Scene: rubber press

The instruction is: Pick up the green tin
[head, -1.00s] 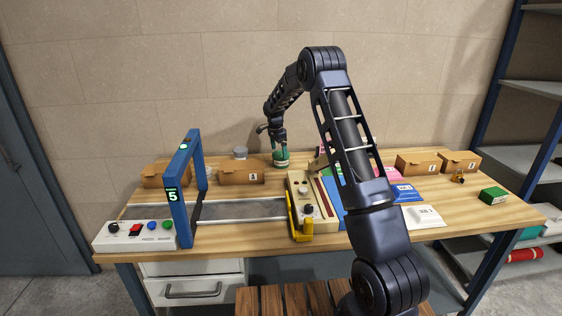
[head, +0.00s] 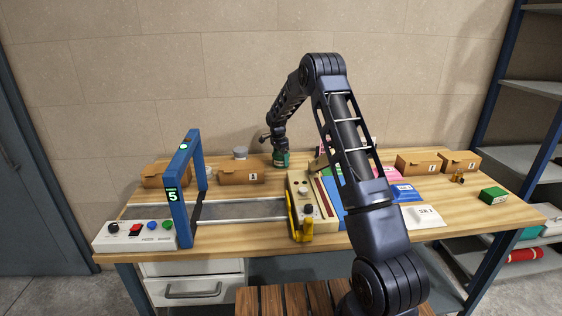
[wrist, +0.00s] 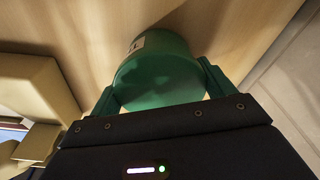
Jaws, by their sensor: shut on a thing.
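The green tin (head: 282,161) stands upright at the back of the wooden table, to the right of a brown box. It also shows in the wrist view (wrist: 160,70), with a pale label on its side. My gripper (wrist: 158,88) has one finger on each side of the tin and is shut on it. In the head view my gripper (head: 281,149) is over the tin from above. I cannot tell whether the tin's base touches the table.
A brown box (head: 240,177) stands just left of the tin, with a grey tin (head: 240,153) behind it. A beige panel with knobs (head: 312,207) lies in front. A blue gate (head: 180,190) stands at the left. A small green box (head: 492,196) lies far right.

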